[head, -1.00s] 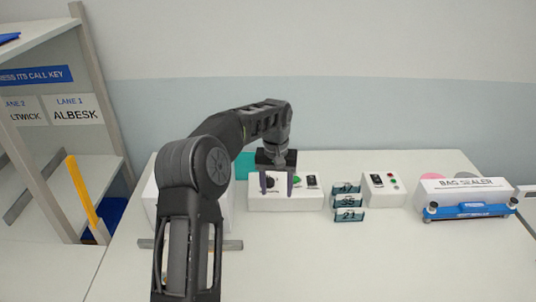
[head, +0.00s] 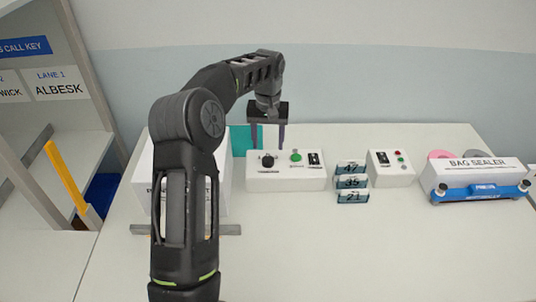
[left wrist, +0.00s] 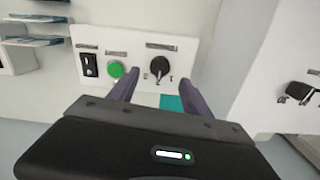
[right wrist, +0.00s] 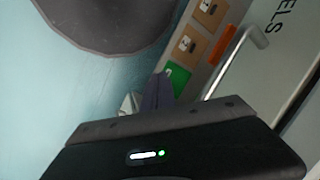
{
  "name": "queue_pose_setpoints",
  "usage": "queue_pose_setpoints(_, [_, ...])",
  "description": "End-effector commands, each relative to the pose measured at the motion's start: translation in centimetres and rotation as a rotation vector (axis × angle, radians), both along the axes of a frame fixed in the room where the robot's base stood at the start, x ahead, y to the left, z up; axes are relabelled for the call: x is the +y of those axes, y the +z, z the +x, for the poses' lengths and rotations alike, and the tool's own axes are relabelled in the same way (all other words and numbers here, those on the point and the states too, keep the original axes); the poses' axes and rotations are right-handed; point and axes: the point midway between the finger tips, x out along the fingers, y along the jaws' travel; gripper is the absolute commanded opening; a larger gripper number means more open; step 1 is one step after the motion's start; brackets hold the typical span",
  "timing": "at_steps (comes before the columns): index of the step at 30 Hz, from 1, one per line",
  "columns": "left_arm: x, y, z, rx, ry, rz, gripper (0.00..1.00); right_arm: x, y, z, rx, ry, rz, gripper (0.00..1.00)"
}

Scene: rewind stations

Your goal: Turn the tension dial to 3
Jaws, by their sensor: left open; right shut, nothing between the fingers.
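The tension dial (head: 268,160) is a black knob on the white control box (head: 286,184). A green button and a black rocker switch share this box.
Numbered blue cards (head: 352,182), a second switch box (head: 391,169) and a bag sealer (head: 478,182) stand to the right. A white box (head: 140,185) stands left, partly behind my arm. The front of the table is clear. A silver handle (right wrist: 235,60) is near my right gripper.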

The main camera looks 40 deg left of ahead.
Motion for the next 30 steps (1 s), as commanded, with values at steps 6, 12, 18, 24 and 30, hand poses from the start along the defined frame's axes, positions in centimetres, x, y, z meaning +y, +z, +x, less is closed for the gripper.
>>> queue_pose_setpoints(6, [0.0, -3.4, -0.1, 0.004, -0.001, -0.003, 0.57, 0.0, 0.8, -0.1, 0.003, 0.0, -0.002, 0.0])
queue_pose_setpoints(12, [0.0, -5.6, -0.1, 0.002, -0.001, 0.0, 0.57, -0.1, 1.2, -0.1, 0.004, -0.002, -0.003, 0.0])
queue_pose_setpoints(18, [0.0, -6.1, 0.0, 0.001, -0.001, -0.001, 0.57, -0.1, 1.2, -0.2, 0.006, -0.001, -0.004, 0.0])
queue_pose_setpoints(24, [0.0, -6.0, 0.0, 0.001, -0.001, -0.001, 0.51, -0.1, 1.2, -0.2, 0.006, -0.001, -0.004, 0.0])
queue_pose_setpoints(30, [0.0, -6.0, 0.0, 0.001, -0.001, -0.001, 0.34, -0.1, 1.2, -0.2, 0.005, -0.001, -0.003, 0.0])
